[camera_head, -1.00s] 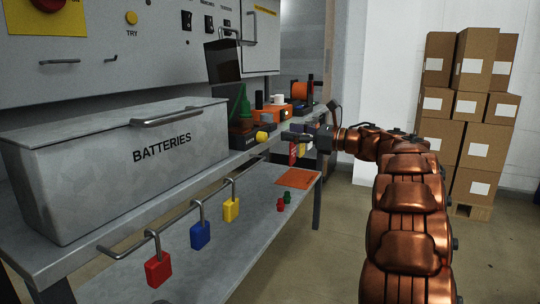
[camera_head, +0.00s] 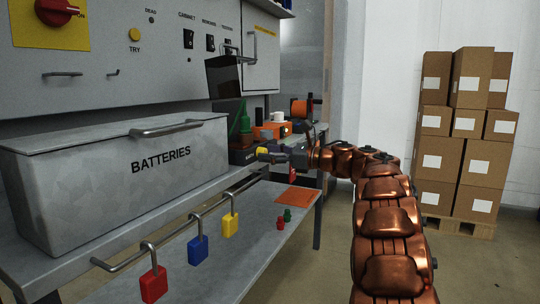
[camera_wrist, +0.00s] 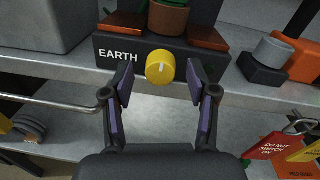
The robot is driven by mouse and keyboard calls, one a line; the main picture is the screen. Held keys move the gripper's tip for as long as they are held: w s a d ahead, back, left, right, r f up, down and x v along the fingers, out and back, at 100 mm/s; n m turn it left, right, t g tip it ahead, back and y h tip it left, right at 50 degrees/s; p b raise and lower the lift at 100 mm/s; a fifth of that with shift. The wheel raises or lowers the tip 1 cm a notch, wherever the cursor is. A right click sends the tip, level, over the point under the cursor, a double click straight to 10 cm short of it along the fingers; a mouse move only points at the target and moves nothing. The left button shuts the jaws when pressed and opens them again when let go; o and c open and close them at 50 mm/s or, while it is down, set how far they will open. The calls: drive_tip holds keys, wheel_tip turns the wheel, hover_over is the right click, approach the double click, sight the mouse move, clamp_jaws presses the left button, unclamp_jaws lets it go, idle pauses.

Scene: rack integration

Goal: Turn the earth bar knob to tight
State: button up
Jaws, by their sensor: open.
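The earth bar knob (camera_wrist: 160,67) is a round yellow knob with a pale pointer line, on the front of a dark block labelled EARTH (camera_wrist: 118,57). The line stands near vertical in the wrist view. In the head view the knob (camera_head: 262,151) shows small at the tip of my gripper. My gripper (camera_wrist: 160,84) is open, with one finger on each side of the knob and slightly short of it. Gaps show between both fingers and the knob, and I see no contact.
A grey BATTERIES box (camera_head: 120,175) stands left on the bench. Below it, a rail (camera_head: 130,258) carries red, blue and yellow padlocks. A red tag (camera_wrist: 267,153) hangs at the right in the wrist view. Cardboard boxes (camera_head: 445,165) stand at the far right.

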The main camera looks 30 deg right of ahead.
drive_tip(key=shift+c, duration=0.2)
clamp_jaws()
